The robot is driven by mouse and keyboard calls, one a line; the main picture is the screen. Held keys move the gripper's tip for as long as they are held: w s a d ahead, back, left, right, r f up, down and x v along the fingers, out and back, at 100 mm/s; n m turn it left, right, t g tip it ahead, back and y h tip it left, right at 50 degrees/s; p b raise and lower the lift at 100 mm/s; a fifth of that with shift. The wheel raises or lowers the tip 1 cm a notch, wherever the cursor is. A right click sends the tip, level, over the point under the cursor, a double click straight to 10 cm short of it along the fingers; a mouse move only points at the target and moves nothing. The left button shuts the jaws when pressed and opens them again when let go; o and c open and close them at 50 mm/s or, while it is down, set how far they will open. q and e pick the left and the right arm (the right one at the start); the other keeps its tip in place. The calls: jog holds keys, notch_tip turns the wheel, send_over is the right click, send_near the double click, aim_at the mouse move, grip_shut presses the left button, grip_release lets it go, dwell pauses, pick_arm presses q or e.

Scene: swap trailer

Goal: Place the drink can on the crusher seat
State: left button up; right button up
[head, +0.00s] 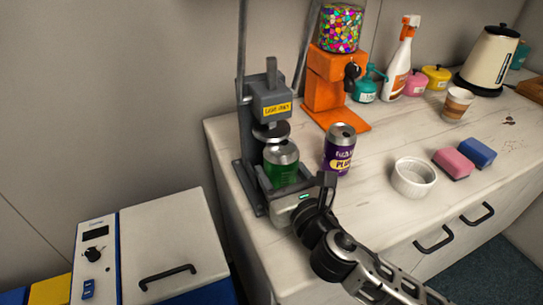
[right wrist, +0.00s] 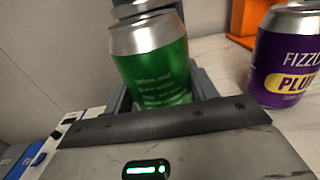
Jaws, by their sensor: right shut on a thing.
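The green drink can (head: 281,168) is at the grey can crusher (head: 270,92), in front of and just below its round press plate (head: 271,132). My right gripper (head: 292,188) is shut on the green can low on its body. In the right wrist view the can (right wrist: 150,68) looks nearly upright, slightly tilted, with its bottom hidden behind the gripper body. The crusher seat is hidden by the can and gripper, so I cannot tell whether the can touches it. My left gripper is not in view.
A purple can (head: 340,150) stands close right of the crusher. A white ramekin (head: 413,178), pink sponge (head: 453,164) and blue sponge (head: 477,153) lie further right. An orange candy dispenser (head: 325,85) stands behind. The worktop (head: 375,195) front is partly clear.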

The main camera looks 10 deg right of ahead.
jog(key=w, duration=0.2)
jog(key=w+a, duration=0.1)
jog(key=w, duration=0.1)
jog(key=shift+w+r, duration=0.1)
jog(key=shift+w, duration=0.05)
jog(key=shift+w+f, duration=0.15)
jog(key=shift+f, duration=0.2)
jog(key=shift+c, duration=0.4)
jog(key=shift+f, duration=0.15)
jog(key=shift+f, duration=0.15)
jog(key=o, duration=1.1)
